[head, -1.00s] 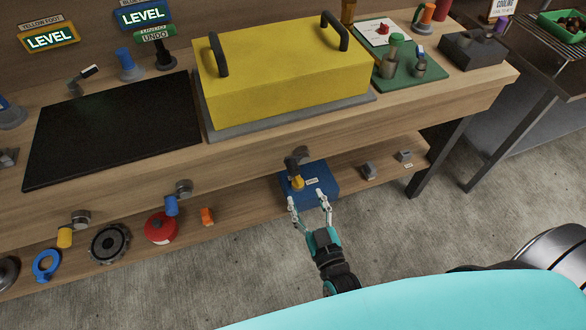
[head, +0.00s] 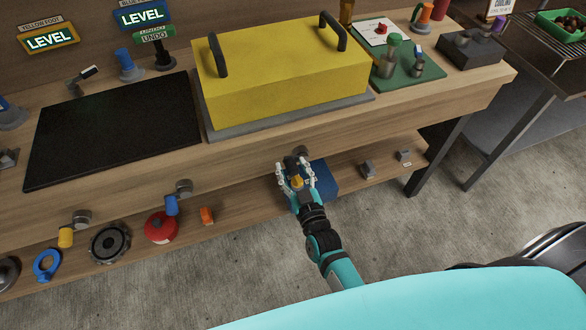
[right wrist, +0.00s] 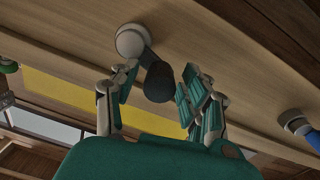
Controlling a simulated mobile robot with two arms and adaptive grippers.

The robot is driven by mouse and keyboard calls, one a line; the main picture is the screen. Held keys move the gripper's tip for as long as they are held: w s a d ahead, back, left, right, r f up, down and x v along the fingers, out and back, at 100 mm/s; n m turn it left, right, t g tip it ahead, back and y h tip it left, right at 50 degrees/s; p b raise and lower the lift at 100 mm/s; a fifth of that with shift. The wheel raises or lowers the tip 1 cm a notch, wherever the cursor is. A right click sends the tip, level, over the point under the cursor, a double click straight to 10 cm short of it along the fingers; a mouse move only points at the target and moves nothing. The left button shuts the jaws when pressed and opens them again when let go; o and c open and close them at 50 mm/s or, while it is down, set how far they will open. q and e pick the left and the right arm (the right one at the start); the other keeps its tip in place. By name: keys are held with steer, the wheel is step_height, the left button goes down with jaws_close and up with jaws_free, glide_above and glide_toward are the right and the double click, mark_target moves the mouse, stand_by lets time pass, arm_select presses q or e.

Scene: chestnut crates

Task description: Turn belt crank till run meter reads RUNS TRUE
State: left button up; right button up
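A crank with a grey hub and dark handle (head: 300,152) sits on the bench's front edge, below the yellow cover. In the right wrist view its pale round hub (right wrist: 131,40) and dark knob (right wrist: 158,82) show clearly. My right gripper (head: 294,166) is open, its fingers on either side of the knob, with gaps visible; I cannot tell whether either finger touches it. I cannot make out a run meter reading. My left gripper is not in view.
A blue box (head: 322,178) sits on the lower shelf behind my right gripper, with a small yellow part (head: 296,181) near it. A blue-handled crank (head: 172,204) and a yellow-handled crank (head: 66,236) are further left. The yellow cover (head: 285,75) stands on the bench above.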

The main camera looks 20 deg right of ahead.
jaws_close()
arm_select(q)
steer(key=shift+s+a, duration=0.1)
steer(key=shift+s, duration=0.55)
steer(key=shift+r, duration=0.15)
arm_select(e)
steer(key=shift+r, duration=0.15)
